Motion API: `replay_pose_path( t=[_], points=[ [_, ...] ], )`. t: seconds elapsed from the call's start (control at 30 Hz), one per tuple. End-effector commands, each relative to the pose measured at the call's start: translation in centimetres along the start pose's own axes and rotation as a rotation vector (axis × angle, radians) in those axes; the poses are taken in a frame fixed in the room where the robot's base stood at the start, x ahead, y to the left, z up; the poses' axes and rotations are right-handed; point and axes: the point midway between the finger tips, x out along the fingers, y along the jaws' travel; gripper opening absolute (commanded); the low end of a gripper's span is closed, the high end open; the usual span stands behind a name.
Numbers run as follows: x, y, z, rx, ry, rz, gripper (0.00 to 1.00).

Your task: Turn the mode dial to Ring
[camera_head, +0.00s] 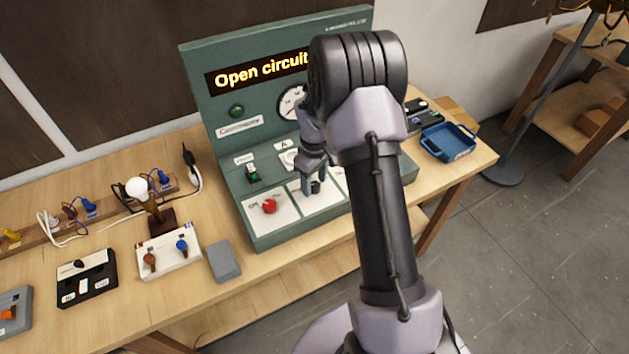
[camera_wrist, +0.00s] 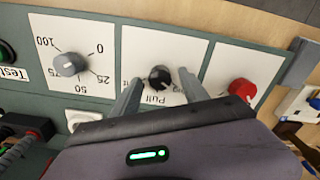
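The mode dial is a black knob (camera_wrist: 159,78) on the middle white panel (camera_wrist: 150,50) of the green test bench. "Pull" is printed beside it, and a partly hidden label ending in "ng" shows by the right finger. The knob's pointer direction is hard to tell. My gripper (camera_wrist: 161,76) is open, with one finger on each side of the knob and a small gap to each finger. In the head view my gripper (camera_head: 312,182) reaches down to the middle panel, and my arm covers part of the bench.
The bench (camera_head: 222,130) has a display (camera_head: 258,72) reading "Open circuit". A red knob (camera_wrist: 242,90) and a grey 0–100 knob (camera_wrist: 68,64) flank the dial. A lamp (camera_head: 150,200) and white terminal block (camera_head: 170,255) stand left; a blue tray (camera_head: 448,142) lies right.

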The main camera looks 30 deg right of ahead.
Motion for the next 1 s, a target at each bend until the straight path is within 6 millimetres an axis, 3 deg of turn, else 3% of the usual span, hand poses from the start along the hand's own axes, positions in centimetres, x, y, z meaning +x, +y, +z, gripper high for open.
replay_pose_path(
  t=[0.27,0.37,0.7,0.83,1.0],
  points=[
    [-0.5,0.0,0.0,0.001,0.000,0.000,0.52],
    [-2.4,0.1,-0.1,0.000,0.002,0.002,0.52],
    [-13.6,0.0,0.0,0.000,0.002,0.002,0.52],
    [-16.2,0.0,0.0,0.001,0.001,0.000,0.52],
    [-17.4,0.0,0.0,0.000,0.000,0.000,0.52]
  ],
)
